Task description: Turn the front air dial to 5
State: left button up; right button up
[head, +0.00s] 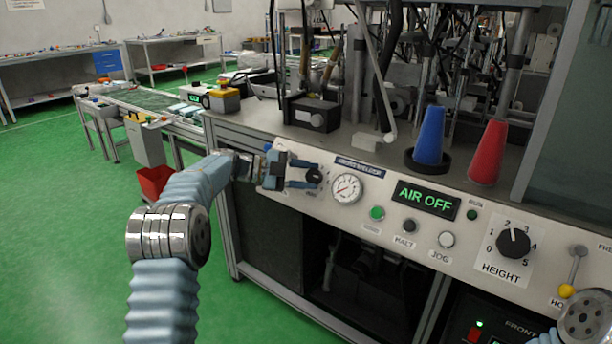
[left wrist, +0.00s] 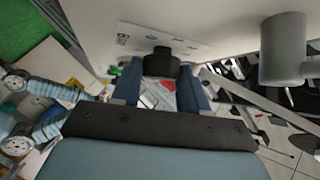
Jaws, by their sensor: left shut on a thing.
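A small black dial (head: 314,176) sits at the left end of the pale control panel (head: 385,225), left of the round gauge. My left gripper (head: 304,176) is shut on this dial, with one blue finger on each side of it. In the left wrist view the dial (left wrist: 162,63) shows as a dark knob between the two finger tips (left wrist: 162,80). The scale marks around it are too small to read, so its setting cannot be told. The green display (head: 425,198) reads AIR OFF. My right gripper is not in view.
Right of the dial are a white gauge (head: 346,188), a green button (head: 377,213), a black button (head: 409,226), a pale button (head: 446,239) and a HEIGHT knob (head: 513,242). A blue cone (head: 429,135) and a red cone (head: 489,152) stand on the ledge above.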

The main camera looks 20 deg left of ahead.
pick_arm(q)
jog(key=shift+r, duration=0.1)
jog(key=o, duration=1)
jog(key=shift+w, duration=0.1)
jog(key=v, duration=1.3)
jog(key=shift+s+a, duration=0.2)
jog(key=shift+a, duration=0.15)
